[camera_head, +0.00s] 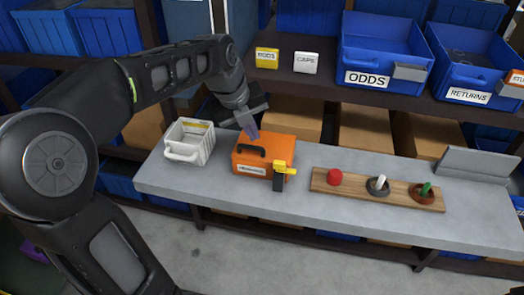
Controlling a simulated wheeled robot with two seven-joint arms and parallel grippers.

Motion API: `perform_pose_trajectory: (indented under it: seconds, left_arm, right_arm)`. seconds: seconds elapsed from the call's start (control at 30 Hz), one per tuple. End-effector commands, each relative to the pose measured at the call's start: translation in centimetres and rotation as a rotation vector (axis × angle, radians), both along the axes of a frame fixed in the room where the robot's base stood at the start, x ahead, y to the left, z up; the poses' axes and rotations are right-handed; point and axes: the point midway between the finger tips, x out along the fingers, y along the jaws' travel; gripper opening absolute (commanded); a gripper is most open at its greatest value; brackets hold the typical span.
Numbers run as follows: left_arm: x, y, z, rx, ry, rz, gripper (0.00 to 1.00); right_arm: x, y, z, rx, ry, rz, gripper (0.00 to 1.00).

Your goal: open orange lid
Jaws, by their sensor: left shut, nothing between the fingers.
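An orange case (277,150) with a closed orange lid and a black handle stands on the grey bench (320,207). A yellow and black piece (281,176) sits at its front right corner. My left gripper (253,133) is shut and empty, at the back left of the orange lid, pointing down. I cannot tell whether its fingertips touch the lid. My right gripper is not in view.
A white basket (189,142) stands left of the case. A wooden board (350,188) with a red knob and two upright pegs lies to the right. A shelf with blue bins (383,50) hangs over the back. Bare bench lies in front of the board.

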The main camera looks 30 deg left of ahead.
Motion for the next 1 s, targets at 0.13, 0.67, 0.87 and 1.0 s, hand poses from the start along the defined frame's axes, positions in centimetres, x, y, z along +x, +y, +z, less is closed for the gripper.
perform_pose_trajectory:
  seconds: [0.13,0.67,0.87,1.0]
  left_arm:
    - [0.1,0.0,-0.3,0.000,0.001,0.001,0.00]
    - [2.5,-0.6,-7.1,-0.002,0.005,0.002,0.00]
    - [3.2,-0.7,-9.0,-0.001,0.002,0.002,0.00]
    - [3.4,-0.7,-9.4,0.000,0.001,0.002,0.00]
  right_arm:
    - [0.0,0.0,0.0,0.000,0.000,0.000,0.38]
    - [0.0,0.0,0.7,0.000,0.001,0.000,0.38]
    - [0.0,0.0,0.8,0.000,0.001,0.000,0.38]
    - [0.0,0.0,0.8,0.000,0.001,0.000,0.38]
